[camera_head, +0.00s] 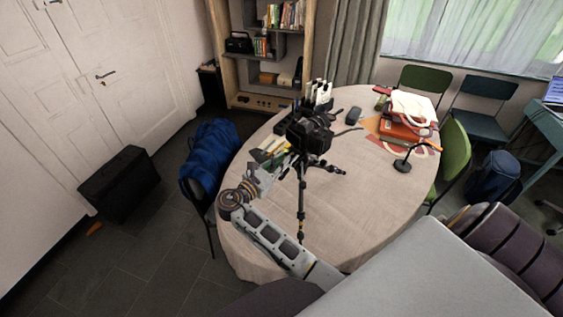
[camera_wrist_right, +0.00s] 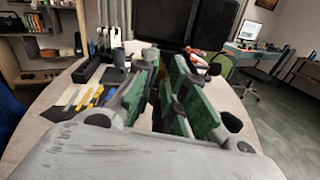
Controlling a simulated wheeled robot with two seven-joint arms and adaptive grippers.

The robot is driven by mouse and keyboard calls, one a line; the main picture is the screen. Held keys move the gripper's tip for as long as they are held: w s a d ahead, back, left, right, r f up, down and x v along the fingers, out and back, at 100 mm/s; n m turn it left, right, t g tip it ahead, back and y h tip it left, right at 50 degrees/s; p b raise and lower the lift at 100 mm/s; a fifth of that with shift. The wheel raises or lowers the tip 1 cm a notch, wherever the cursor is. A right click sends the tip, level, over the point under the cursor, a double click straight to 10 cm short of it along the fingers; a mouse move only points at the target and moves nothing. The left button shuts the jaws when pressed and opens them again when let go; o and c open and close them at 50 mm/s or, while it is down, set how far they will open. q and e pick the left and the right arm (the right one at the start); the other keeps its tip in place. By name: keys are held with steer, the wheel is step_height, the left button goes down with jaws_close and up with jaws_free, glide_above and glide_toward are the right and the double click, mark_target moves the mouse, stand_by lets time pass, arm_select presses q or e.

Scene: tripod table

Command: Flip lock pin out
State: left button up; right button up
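A black tripod (camera_head: 301,190) with spread legs stands on the round table (camera_head: 350,215). A black camera (camera_head: 310,136) is mounted on top of it. My right gripper (camera_head: 286,158) is beside the tripod's upper part, just left of and below the camera. In the right wrist view its green-padded fingers (camera_wrist_right: 167,75) stand apart with a narrow gap, and a large dark body, likely the camera (camera_wrist_right: 190,22), fills the view just beyond them. Whether the fingers touch the tripod is unclear. The lock pin cannot be made out. My left gripper is not in view.
Books (camera_head: 406,125) are stacked at the table's right, near a small black desk stand (camera_head: 402,165). A dark organizer and pencils (camera_wrist_right: 88,98) lie left of the gripper. The front of the table is clear.

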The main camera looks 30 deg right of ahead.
steer(key=shift+o, duration=0.5)
steer(key=shift+a+r, duration=0.1)
steer(key=v, duration=1.2)
steer(key=shift+a, duration=0.1)
stand_by(0.4)
